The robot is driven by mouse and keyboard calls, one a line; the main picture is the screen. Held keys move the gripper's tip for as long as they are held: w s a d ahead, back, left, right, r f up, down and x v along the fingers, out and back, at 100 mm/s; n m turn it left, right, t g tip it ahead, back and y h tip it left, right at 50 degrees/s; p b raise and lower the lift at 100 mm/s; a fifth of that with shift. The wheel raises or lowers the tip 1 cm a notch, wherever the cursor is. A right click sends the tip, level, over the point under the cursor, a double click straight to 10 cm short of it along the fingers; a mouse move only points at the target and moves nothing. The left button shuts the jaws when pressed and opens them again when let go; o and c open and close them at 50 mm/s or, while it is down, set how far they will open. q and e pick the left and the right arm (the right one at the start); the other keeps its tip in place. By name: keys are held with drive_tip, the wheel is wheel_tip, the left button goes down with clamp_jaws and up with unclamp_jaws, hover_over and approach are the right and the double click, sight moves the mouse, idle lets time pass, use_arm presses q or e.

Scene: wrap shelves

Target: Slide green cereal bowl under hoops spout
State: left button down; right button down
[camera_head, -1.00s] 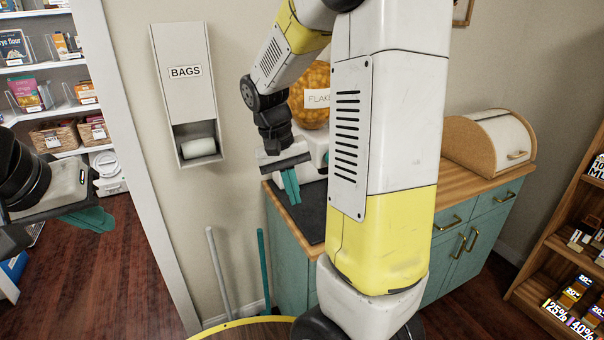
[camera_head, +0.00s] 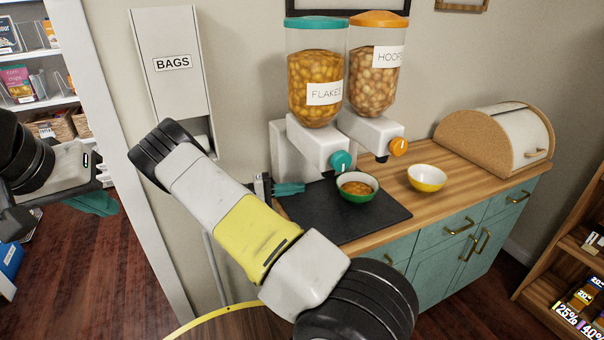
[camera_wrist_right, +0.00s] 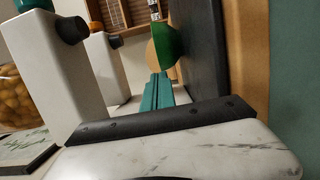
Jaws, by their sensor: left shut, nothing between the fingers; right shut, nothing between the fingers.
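The green cereal bowl (camera_head: 357,193), white inside with brown-orange flakes, stands upright on a black mat, just below the teal knob of the flakes dispenser (camera_head: 319,75). The hoops dispenser (camera_head: 375,78), with orange lid and knob, is right of it; its dark spout (camera_head: 382,157) sits behind and right of the bowl. My right gripper (camera_head: 290,189) is shut and empty, left of the bowl. In the right wrist view its teal fingers (camera_wrist_right: 157,92) point toward the green bowl (camera_wrist_right: 168,45); contact cannot be told. My left gripper (camera_head: 97,203) is shut and empty at the far left.
A yellow bowl (camera_head: 427,179) stands on the wooden counter right of the black mat (camera_head: 335,222). A bread box (camera_head: 500,140) stands further right. A bag dispenser (camera_head: 172,65) hangs on the wall. The mat's front part is clear.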

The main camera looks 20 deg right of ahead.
sight(342, 191)
drive_tip(key=d, duration=0.3)
drive_tip(key=s+d, duration=0.1)
drive_tip(key=d, duration=0.5)
drive_tip(key=shift+s+d, duration=0.2)
drive_tip(key=shift+d, duration=0.15)
drive_tip(key=s+d, duration=0.4)
drive_tip(key=s, duration=0.1)
drive_tip(key=shift+s, duration=0.1)
drive_tip(key=shift+a, duration=0.1)
